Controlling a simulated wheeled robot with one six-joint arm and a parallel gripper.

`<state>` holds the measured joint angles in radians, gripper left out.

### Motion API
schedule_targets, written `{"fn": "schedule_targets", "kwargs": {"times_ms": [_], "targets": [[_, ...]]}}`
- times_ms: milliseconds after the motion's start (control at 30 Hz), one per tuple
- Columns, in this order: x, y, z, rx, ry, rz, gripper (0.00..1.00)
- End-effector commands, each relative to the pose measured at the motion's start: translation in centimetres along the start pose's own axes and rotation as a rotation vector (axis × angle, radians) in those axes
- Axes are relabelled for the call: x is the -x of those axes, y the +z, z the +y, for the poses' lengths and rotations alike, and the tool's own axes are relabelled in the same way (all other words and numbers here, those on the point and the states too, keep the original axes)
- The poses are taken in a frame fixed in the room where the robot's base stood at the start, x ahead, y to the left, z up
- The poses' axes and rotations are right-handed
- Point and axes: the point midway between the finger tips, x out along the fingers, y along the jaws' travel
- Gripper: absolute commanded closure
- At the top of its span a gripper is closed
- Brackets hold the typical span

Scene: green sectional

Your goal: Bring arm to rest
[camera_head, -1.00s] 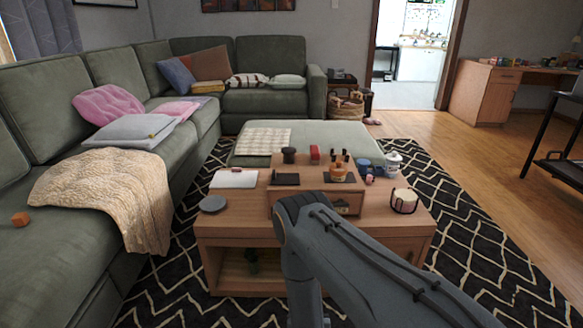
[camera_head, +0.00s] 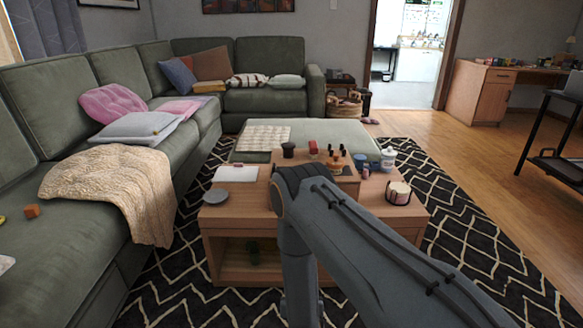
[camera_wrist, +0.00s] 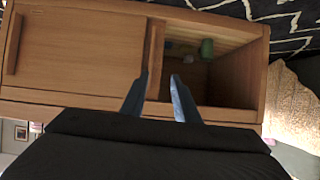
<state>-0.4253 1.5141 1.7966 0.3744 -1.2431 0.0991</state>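My arm (camera_head: 340,230) rises in front of the wooden coffee table (camera_head: 240,222) in the head view, bent at the elbow, and hides part of the tabletop. My gripper is hidden in the head view. In the wrist view my gripper (camera_wrist: 158,78) shows two bluish fingers a little apart, with nothing seen between them. They point toward the coffee table's front, which appears upside down, with a closed wooden panel (camera_wrist: 85,55) and an open shelf (camera_wrist: 225,75).
A wooden box (camera_head: 347,183), a jar candle (camera_head: 398,192), a grey disc (camera_head: 215,196) and small items stand on the table. A green sofa (camera_head: 60,130) runs along the left.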

Motion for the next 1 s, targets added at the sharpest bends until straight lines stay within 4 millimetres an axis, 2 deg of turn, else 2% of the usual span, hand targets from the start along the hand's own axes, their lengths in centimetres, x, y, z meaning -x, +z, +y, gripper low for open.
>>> {"fn": "schedule_targets", "kwargs": {"times_ms": [267, 467, 567, 767, 1000], "targets": [[0.1, -6.0, -2.0, -0.018, -0.023, -0.103, 0.72], [2.2, -11.8, -3.7, -0.024, -0.053, -0.226, 0.72], [3.9, -14.5, -4.3, -0.023, -0.069, -0.286, 0.72], [8.4, -19.4, -5.0, -0.009, -0.102, -0.407, 0.72], [15.6, -24.1, -4.8, 0.023, -0.138, -0.549, 0.72]]}}
